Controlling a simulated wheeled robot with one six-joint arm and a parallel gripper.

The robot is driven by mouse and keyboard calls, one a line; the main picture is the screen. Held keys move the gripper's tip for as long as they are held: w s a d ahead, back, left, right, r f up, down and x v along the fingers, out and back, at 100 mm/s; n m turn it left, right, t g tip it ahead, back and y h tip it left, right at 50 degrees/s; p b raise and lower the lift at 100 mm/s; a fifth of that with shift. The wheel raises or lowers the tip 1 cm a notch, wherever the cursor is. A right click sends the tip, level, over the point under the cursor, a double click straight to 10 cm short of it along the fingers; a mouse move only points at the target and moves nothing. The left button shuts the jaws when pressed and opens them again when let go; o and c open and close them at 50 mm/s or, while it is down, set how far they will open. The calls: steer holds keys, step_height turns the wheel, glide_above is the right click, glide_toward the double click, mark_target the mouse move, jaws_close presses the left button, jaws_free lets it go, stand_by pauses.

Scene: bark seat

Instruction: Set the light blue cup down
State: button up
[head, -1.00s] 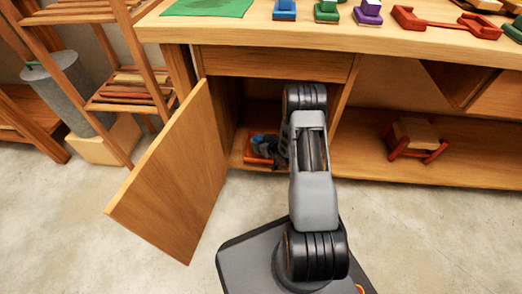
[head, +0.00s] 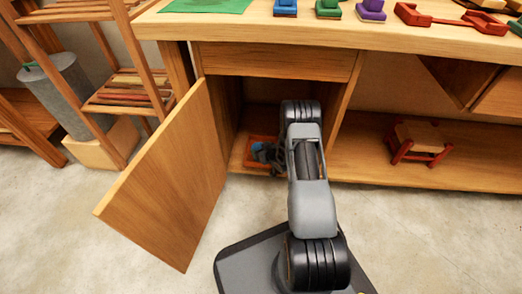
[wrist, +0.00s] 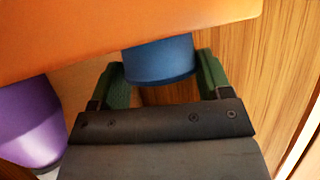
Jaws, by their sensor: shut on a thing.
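A blue cup (wrist: 160,62) is between the two green fingertips of my gripper (wrist: 163,80) in the wrist view. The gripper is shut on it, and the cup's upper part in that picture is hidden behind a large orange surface. A purple cup (wrist: 27,122) is close by at the left of the wrist view. In the head view my gripper (head: 270,153) is inside the open cupboard, partly hidden by my arm, at a small orange tray (head: 262,139). The held cup cannot be made out there.
The cupboard door (head: 172,180) stands open to the left. A wooden cupboard wall (wrist: 275,80) is close on the right in the wrist view. A red-legged wooden stool (head: 418,140) sits on the shelf to the right. The bench top (head: 330,35) overhangs the cupboard.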

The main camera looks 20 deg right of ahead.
steer(key=shift+f, duration=0.1)
steer(key=o, duration=0.9)
steer(key=shift+o, duration=0.2)
